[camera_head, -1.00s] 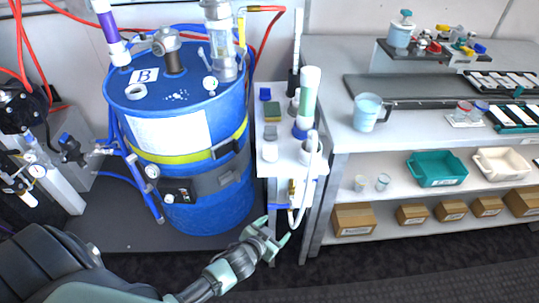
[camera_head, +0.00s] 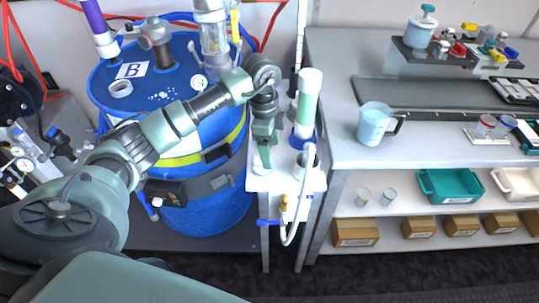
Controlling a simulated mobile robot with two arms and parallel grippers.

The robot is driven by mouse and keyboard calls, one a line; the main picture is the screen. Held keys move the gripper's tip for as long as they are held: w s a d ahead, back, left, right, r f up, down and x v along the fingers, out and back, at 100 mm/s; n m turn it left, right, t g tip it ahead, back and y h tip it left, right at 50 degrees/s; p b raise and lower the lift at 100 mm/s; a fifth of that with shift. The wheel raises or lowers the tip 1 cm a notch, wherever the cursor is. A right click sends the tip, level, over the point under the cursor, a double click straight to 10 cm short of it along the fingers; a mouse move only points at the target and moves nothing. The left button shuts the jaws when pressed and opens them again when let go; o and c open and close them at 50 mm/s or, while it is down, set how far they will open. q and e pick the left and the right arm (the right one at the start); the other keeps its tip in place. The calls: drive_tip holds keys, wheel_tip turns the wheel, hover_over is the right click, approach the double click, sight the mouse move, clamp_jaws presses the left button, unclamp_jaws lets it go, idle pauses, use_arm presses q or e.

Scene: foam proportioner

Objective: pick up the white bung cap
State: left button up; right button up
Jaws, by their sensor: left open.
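A small white cap-like piece (camera_head: 260,170) sits on the front left of the narrow white stand (camera_head: 285,182); it looks like the bung cap. My left gripper (camera_head: 264,156) points down over it from above, its fingers open. The fingers hide part of the stand top, and I cannot tell whether they touch the cap. My right gripper is not in view.
A green-and-white cylinder (camera_head: 307,105) and a white hose (camera_head: 297,205) stand close to the right of my gripper. My left arm reaches across the drum's front. The bench (camera_head: 345,75) with a clear jug (camera_head: 375,124) is to the right.

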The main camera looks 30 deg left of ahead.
use_arm(q)
drive_tip(key=shift+w+a+r+n+y, duration=0.15)
drive_tip(key=shift+w+a+n+y, duration=0.1)
drive_tip(key=shift+a, duration=0.3)
drive_tip(key=shift+w+a+r+n+y, duration=0.15)
drive_tip(key=shift+a+y, duration=0.1)
drive_tip(key=shift+a, duration=0.25)
drive_tip(key=shift+a+f, duration=0.15)
drive_tip(key=shift+a, duration=0.15)
drive_tip(key=f+p, duration=0.1)
drive_tip(key=s+f, duration=0.1)
drive_tip(key=f, duration=0.1)
drive_tip(key=shift+f+p, duration=0.3)
drive_tip(key=shift+p, duration=0.1)
wheel_tip(320, 180, down, 3)
drive_tip(key=shift+w+r, duration=0.1)
drive_tip(key=shift+r, duration=0.1)
drive_tip(key=shift+f, duration=0.4)
drive_tip(key=shift+c, duration=0.6)
drive_tip(key=c, duration=1.3)
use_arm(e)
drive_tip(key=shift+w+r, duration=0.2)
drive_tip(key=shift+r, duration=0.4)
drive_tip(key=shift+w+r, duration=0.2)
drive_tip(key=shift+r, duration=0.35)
use_arm(q)
drive_tip(key=shift+r, duration=0.1)
